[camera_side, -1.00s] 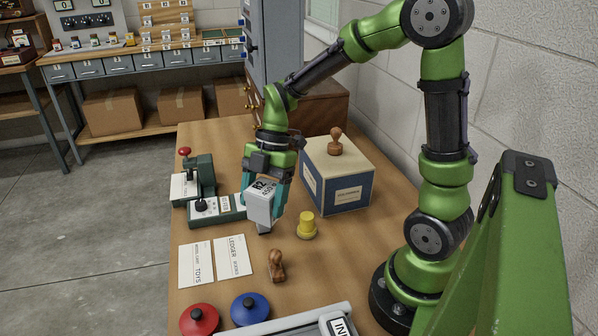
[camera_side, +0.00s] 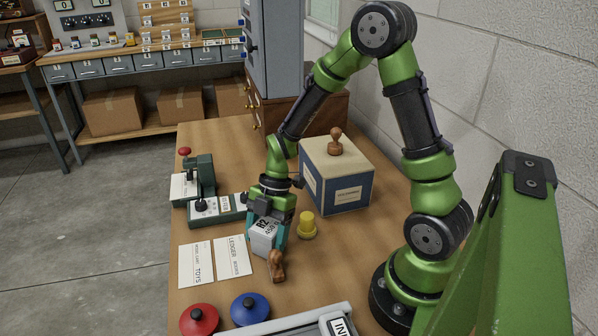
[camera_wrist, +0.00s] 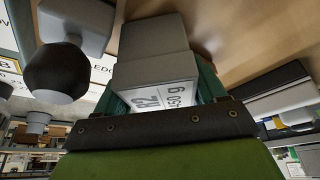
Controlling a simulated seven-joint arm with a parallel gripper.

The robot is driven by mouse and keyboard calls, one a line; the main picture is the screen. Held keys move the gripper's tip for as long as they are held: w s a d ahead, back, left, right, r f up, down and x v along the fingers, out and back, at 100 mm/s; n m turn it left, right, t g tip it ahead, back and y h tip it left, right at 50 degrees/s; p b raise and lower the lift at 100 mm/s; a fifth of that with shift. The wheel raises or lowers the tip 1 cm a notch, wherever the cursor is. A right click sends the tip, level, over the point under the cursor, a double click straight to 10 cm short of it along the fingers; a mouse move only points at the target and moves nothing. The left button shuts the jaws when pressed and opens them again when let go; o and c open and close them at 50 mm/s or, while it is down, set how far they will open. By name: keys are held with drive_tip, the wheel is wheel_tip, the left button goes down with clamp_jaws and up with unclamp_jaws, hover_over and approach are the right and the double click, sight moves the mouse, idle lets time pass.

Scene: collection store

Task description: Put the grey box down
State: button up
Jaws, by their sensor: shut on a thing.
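My gripper (camera_side: 268,236) is shut on the grey box (camera_side: 263,241), with its teal fingers on either side of it. The box has a white label with black print. It is low over the wooden table (camera_side: 215,288), just behind the wooden hand stamp (camera_side: 277,265); whether it touches the table or the stamp I cannot tell. In the wrist view the grey box (camera_wrist: 152,55) sits between the fingers, label facing the camera.
The LEDGER card (camera_side: 233,256) and the TOYS card (camera_side: 197,265) lie left. A yellow-topped stamp (camera_side: 307,226) stands right, before the blue-and-cream box (camera_side: 338,175). Red (camera_side: 199,319) and blue (camera_side: 250,309) knobs are in front. A green device (camera_side: 215,209) is behind left.

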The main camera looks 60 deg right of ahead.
drive_tip(key=shift+f, duration=0.1)
drive_tip(key=o, duration=1.4)
drive_tip(key=v, duration=1.1)
drive_tip(key=s+a+r+m+t+h, duration=0.1)
drive_tip(key=s+a+r+m+t, duration=0.1)
drive_tip(key=m, duration=0.5)
drive_tip(key=s+a+r+m+t, duration=0.1)
drive_tip(key=s+r+m+t, duration=0.1)
drive_tip(key=s+r+m, duration=0.2)
drive_tip(key=s+a+r+m+t+h, duration=0.1)
drive_tip(key=s+a+r+m+t, duration=0.1)
drive_tip(key=r+m, duration=0.4)
drive_tip(key=shift+s+a+m+t+h, duration=0.1)
drive_tip(key=shift+s+m+t, duration=0.1)
drive_tip(key=shift+m, duration=0.65)
drive_tip(key=shift+s+a+m+t+h, duration=0.1)
drive_tip(key=shift+s+m+t, duration=0.1)
drive_tip(key=shift+m, duration=0.6)
drive_tip(key=shift+s+a+m+t+h, duration=0.1)
drive_tip(key=shift+s+m+t, duration=0.1)
drive_tip(key=shift+m, duration=0.65)
